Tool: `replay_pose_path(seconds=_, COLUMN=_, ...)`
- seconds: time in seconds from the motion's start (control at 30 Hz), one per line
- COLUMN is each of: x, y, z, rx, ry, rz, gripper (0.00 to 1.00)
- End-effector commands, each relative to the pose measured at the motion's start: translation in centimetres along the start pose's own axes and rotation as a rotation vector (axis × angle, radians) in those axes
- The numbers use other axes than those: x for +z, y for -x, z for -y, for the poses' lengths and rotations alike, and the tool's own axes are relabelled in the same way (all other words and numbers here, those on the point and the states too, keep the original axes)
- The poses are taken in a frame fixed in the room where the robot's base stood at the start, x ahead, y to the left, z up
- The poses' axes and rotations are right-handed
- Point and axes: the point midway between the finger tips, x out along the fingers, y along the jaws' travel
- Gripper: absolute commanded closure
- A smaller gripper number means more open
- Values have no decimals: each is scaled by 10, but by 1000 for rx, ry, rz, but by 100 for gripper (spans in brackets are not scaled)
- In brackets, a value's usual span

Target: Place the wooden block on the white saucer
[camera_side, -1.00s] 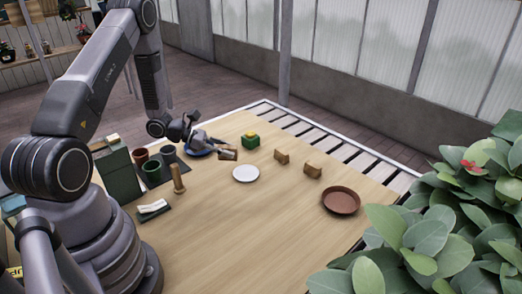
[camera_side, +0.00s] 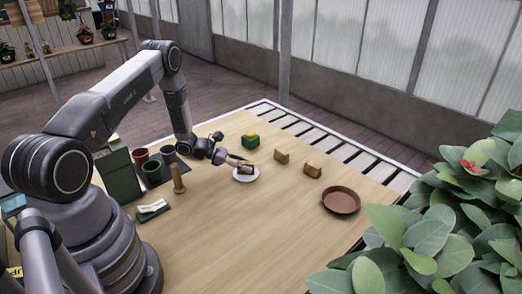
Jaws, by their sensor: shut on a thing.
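The white saucer (camera_side: 240,180) lies on the wooden table, near the middle. My gripper (camera_side: 243,165) is shut on the wooden block (camera_side: 246,171), a small brown piece with a dark side. The block is over the saucer in the picture and covers part of it. I cannot tell whether the block touches the saucer or hangs just above it. My fingertips are small here and partly merge with the block.
Two small brown blocks (camera_side: 282,156) (camera_side: 312,170) stand right of the saucer. A terracotta dish (camera_side: 341,201) lies at right. Pots (camera_side: 152,171) and a wooden peg (camera_side: 178,180) stand left. The front table is clear.

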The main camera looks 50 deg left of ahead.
Motion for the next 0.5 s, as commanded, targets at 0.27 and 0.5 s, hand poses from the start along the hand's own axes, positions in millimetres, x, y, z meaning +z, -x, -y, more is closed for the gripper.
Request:
replay_pose_path(seconds=0.27, x=-2, y=-1, z=0, rx=0, ry=1, rz=0, gripper=62)
replay_pose_path(seconds=0.5, x=-2, y=-1, z=0, rx=0, ry=0, rz=0, gripper=48)
